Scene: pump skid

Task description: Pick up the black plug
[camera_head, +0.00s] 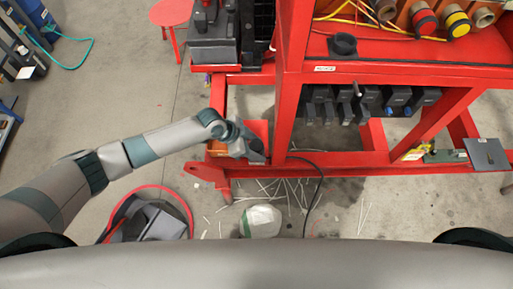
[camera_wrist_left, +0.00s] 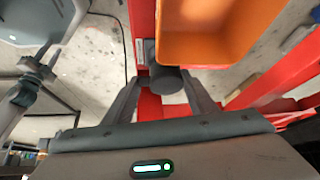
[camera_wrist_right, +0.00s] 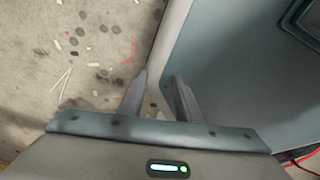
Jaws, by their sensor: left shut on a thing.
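The black plug (camera_wrist_left: 167,82), a dark cylinder, sits between the fingers of my left gripper (camera_wrist_left: 163,92) in the left wrist view. The fingers are shut on it. In the head view my left gripper (camera_head: 254,156) is at the lower left of the red frame, by a small orange bin; the plug cannot be made out there. The orange bin (camera_wrist_left: 212,32) is just beyond the plug in the left wrist view. My right gripper (camera_wrist_right: 163,82) is partly open and empty, beside a grey-teal surface; it is outside the head view.
The red skid frame (camera_head: 345,160) fills the right side, with dark parts hanging below its shelf. A black round object (camera_head: 343,44) sits on the shelf. A red round tub (camera_head: 178,193) and a pale object (camera_head: 261,221) stand on the floor. A black cable and white sticks lie nearby.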

